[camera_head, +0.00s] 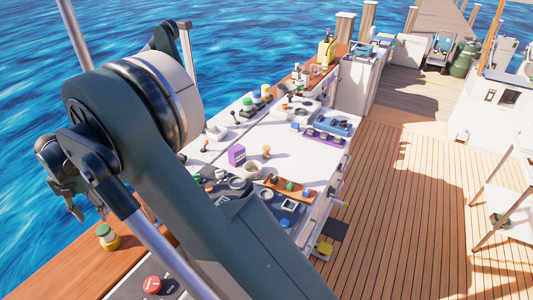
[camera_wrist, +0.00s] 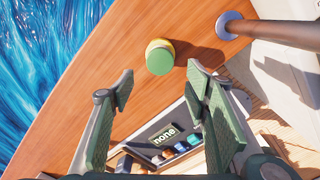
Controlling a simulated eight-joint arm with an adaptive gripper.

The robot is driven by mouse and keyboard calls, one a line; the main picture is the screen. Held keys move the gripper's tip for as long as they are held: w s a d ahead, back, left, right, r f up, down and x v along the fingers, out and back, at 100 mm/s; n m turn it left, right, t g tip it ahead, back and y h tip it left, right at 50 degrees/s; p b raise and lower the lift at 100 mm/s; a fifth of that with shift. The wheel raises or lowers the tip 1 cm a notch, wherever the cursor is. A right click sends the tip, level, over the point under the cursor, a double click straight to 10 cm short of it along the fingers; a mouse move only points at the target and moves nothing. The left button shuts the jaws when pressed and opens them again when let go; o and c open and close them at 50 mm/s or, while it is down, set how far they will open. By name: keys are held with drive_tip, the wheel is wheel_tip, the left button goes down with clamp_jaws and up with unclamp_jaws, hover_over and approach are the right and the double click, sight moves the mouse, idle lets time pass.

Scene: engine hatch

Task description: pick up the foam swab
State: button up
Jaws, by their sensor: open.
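A short round piece with a green top and yellow lower part (camera_wrist: 159,58) stands on the orange-brown wooden ledge; it may be the foam swab, but I cannot tell for sure. In the head view it shows on the ledge at the lower left (camera_head: 107,238). My gripper (camera_wrist: 160,82) is open and empty, with its two green-padded fingers apart and the piece just beyond the gap between their tips. In the head view my gripper (camera_head: 72,200) hangs at the left, above and left of the piece, apart from it.
A metal post (camera_wrist: 275,32) rises at the upper right. A white worktop (camera_head: 205,155) holds many small items, including a purple box (camera_head: 237,155). A red button (camera_head: 152,285) is near the ledge.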

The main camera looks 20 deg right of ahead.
drive_tip(key=shift+c, duration=0.8)
drive_tip(key=d+r+m+h+p, duration=0.1)
drive_tip(key=d+r+m, duration=0.25)
drive_tip(key=d, duration=0.75)
drive_tip(key=d+r+m+h+p, duration=0.1)
drive_tip(key=d+r+m+h, duration=0.2)
drive_tip(key=d, duration=0.7)
drive_tip(key=d+r+m+p, duration=0.25)
drive_tip(key=d+r, duration=0.25)
drive_tip(key=d, duration=0.6)
drive_tip(key=m+y+p, duration=0.3)
drive_tip(key=m+y, duration=0.1)
drive_tip(key=m, duration=0.5)
hover_over(266, 147)
wheel_tip(266, 147, down, 7)
drive_tip(key=shift+a+f, duration=0.1)
drive_tip(key=shift+w+d, duration=0.1)
drive_tip(key=shift+d, duration=0.1)
